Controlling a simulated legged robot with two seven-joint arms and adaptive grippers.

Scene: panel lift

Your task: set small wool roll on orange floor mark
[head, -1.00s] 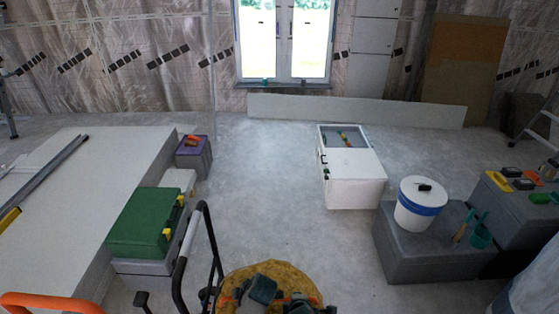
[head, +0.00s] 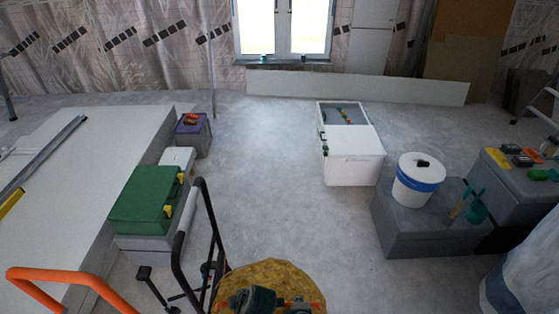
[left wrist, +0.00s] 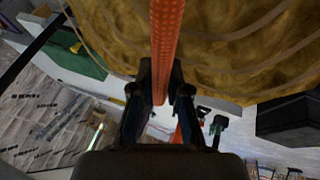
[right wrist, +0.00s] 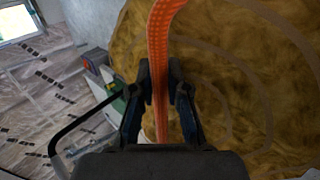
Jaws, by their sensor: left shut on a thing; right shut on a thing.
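The wool roll (head: 268,270) is a round yellow-brown bundle at the bottom edge of the head view, close in front of me and partly cut off. Its coiled wool face (left wrist: 230,45) fills much of the left wrist view and also the right wrist view (right wrist: 215,60). My left gripper (left wrist: 160,75) is shut on an orange strap (left wrist: 166,30) against the roll. My right gripper (right wrist: 160,75) is shut on another orange strap stretch (right wrist: 158,35). The roll's underside is hidden. I see no orange floor mark in these views.
A black-framed cart handle (head: 181,250) and an orange tube handle (head: 60,275) stand close at left. A green case (head: 145,200) sits beside white panels (head: 90,170). A white cabinet (head: 353,165) and grey box with bucket (head: 425,235) stand right. Floor ahead between them is clear.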

